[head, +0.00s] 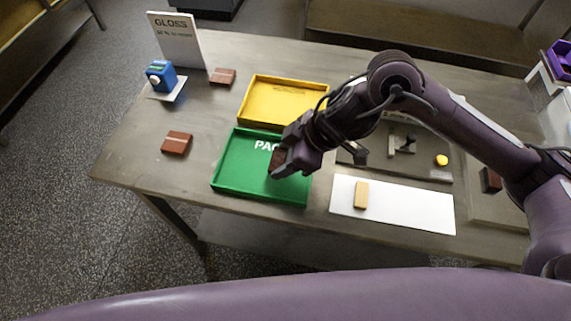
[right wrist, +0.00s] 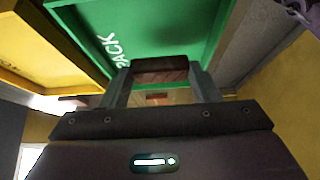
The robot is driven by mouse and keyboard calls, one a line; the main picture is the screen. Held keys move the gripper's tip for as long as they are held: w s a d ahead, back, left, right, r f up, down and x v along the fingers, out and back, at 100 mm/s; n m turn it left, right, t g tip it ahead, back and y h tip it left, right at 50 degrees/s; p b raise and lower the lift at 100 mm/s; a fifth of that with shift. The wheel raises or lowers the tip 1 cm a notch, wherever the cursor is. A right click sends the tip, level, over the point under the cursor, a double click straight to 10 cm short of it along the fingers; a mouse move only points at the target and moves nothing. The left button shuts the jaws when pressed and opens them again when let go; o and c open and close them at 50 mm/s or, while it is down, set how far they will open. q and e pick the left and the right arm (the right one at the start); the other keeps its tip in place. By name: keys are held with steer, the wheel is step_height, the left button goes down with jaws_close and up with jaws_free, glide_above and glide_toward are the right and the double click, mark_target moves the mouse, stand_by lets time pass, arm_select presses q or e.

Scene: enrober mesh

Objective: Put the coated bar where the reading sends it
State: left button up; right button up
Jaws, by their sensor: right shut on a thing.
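My right gripper (head: 282,158) is shut on a dark brown coated bar (head: 277,161) over the green tray (head: 240,192), which is marked "PACK". In the right wrist view the bar (right wrist: 160,68) sits between the two fingers, with the green tray (right wrist: 180,25) beyond. I cannot tell whether the bar touches the tray floor. A blue meter (head: 160,75) stands on a white pad at the back left; its reading is too small to read. A sign (head: 178,45) behind it says "GLOSS", with a smaller line that is unclear. My left gripper is not in view.
A yellow tray (head: 252,108) adjoins the green one behind. Brown bars lie at the back left (head: 222,77), left (head: 176,143) and far right (head: 490,180). A pale bar (head: 361,195) lies on a white mat (head: 410,210). A dark plate (head: 425,170) carries a yellow knob (head: 441,160).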

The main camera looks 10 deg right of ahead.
step_height(320, 180, down, 4)
steer(key=shift+r, duration=0.15)
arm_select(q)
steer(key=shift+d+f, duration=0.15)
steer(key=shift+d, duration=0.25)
arm_select(e)
steer(key=shift+f, duration=0.25)
steer(key=o, duration=0.8)
steer(key=shift+c, duration=0.2)
